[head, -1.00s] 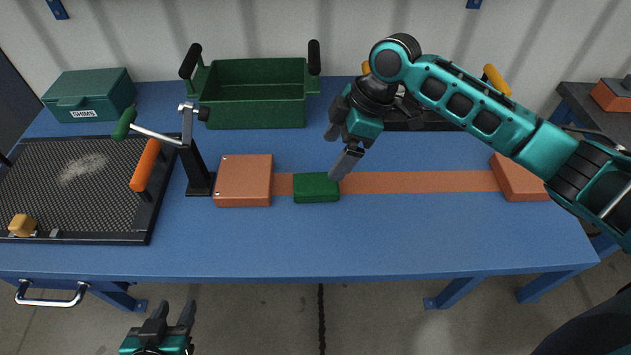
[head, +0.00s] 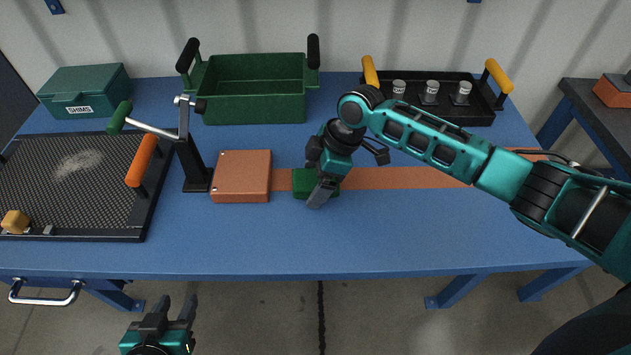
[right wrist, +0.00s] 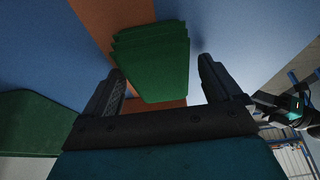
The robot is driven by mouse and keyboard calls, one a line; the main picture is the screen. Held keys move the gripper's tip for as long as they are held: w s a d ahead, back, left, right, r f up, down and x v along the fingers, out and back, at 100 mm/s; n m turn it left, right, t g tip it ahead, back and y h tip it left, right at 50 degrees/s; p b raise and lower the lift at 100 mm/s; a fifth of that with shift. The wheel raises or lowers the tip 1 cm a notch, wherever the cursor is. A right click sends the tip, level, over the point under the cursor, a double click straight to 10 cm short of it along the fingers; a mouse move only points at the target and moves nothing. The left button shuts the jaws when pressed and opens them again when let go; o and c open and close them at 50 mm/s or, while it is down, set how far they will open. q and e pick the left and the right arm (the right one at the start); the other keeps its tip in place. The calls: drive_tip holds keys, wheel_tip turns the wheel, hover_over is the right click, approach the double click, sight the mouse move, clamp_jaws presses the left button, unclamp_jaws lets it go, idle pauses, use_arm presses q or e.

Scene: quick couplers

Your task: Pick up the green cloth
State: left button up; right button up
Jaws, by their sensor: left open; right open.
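The green cloth (head: 301,184) is a small folded block lying on the orange strip (head: 410,178) on the blue table. My right gripper (head: 318,190) is over the cloth and hides part of it in the head view. In the right wrist view the layered cloth (right wrist: 152,62) shows between the two open fingers (right wrist: 160,75), with a gap on each side. I cannot tell the exact height of the fingertips above the table. My left gripper (head: 177,302) is open and empty, low in front of the table.
An orange block (head: 242,177) sits just left of the cloth, with a crank post (head: 193,165) beyond it. A green bin (head: 253,103) and a black tray (head: 430,112) stand behind. A mesh screen (head: 60,205) lies left. The front table strip is clear.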

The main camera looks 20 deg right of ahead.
drive_tip(key=shift+f, duration=0.1)
idle(0.3)
drive_tip(key=c, duration=1)
